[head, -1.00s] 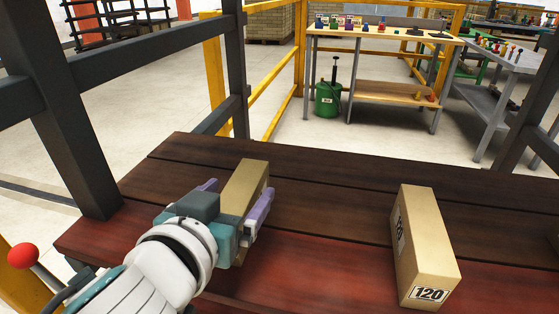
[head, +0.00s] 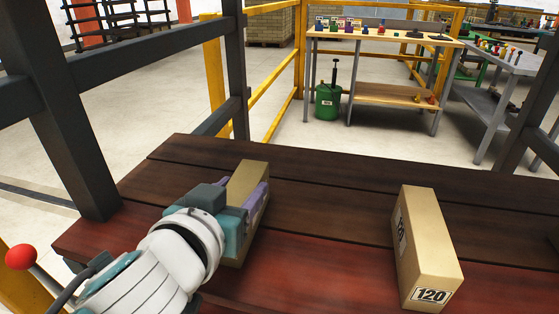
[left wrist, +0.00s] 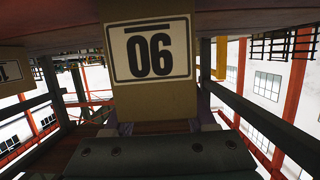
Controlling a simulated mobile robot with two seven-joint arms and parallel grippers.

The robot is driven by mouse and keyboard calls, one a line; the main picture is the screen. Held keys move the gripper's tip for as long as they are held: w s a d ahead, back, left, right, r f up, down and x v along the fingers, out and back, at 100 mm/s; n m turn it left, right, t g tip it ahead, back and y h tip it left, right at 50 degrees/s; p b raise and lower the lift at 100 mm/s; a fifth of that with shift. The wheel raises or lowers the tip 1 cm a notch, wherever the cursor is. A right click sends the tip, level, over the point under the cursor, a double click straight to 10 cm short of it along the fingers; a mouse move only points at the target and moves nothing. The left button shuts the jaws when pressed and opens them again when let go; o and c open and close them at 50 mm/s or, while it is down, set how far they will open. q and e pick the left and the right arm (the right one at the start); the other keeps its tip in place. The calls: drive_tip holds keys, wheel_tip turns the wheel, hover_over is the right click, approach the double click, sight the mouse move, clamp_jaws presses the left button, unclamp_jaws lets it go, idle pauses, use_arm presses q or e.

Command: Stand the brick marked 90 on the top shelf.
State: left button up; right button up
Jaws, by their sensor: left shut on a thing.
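The brick marked 90 (head: 250,180) is a tan block, upright on or just above the dark red plank shelf (head: 310,185), left of its middle. I cannot tell whether its base touches the planks. My left gripper (head: 242,198) is shut on it from the near side, hiding much of it in the head view. In the left wrist view the brick's label (left wrist: 151,53) shows upside down, reading as 06 with a bar above. My right gripper is not in view.
A tan brick marked 120 (head: 428,250) stands on the shelf to the right, with bare planks between the two bricks. Dark posts (head: 65,110) rise at the shelf's left side. A red ball knob (head: 20,257) is at the lower left.

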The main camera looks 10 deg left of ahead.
use_arm(q)
drive_tip(key=shift+r, duration=0.1)
drive_tip(key=shift+c, duration=1.2)
